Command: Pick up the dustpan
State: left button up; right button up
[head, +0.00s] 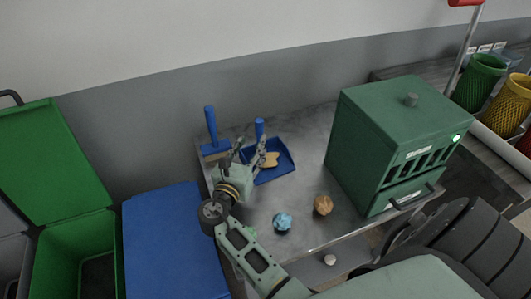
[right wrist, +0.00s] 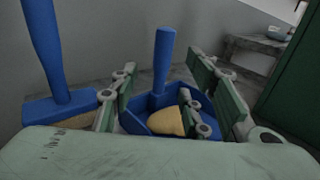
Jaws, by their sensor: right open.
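The blue dustpan (head: 284,169) lies on the grey metal table against the wall, its handle (head: 259,128) sticking up at the back. A tan, bread-like piece (head: 269,159) lies in its pan. My right gripper (head: 250,147) is open and empty at the left front of the dustpan, its fingers partly covering the pan. In the right wrist view the dustpan handle (right wrist: 164,62) stands upright between the spread fingers, beyond them and apart from them. The tan piece (right wrist: 166,122) shows below it. My left gripper is not in view.
A blue hand brush (head: 210,132) stands left of the dustpan, close to the gripper. A green box (head: 365,135) stands to the right. Crumpled blue (head: 282,221) and brown (head: 323,205) balls lie in front. Green (head: 75,240) and blue (head: 170,240) bins stand left.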

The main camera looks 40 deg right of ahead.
aim_at(258, 133)
jog(key=shift+w+d+r, duration=0.15)
jog(key=shift+w+d, duration=0.15)
jog(key=shift+d, duration=0.1)
jog(key=p+x, duration=0.1)
jog(key=x, duration=0.4)
jog(key=shift+d+p, duration=0.3)
jog(key=shift+w+d, duration=0.2)
jog(key=shift+d, duration=0.05)
jog(key=shift+c, duration=0.9)
grip_shut()
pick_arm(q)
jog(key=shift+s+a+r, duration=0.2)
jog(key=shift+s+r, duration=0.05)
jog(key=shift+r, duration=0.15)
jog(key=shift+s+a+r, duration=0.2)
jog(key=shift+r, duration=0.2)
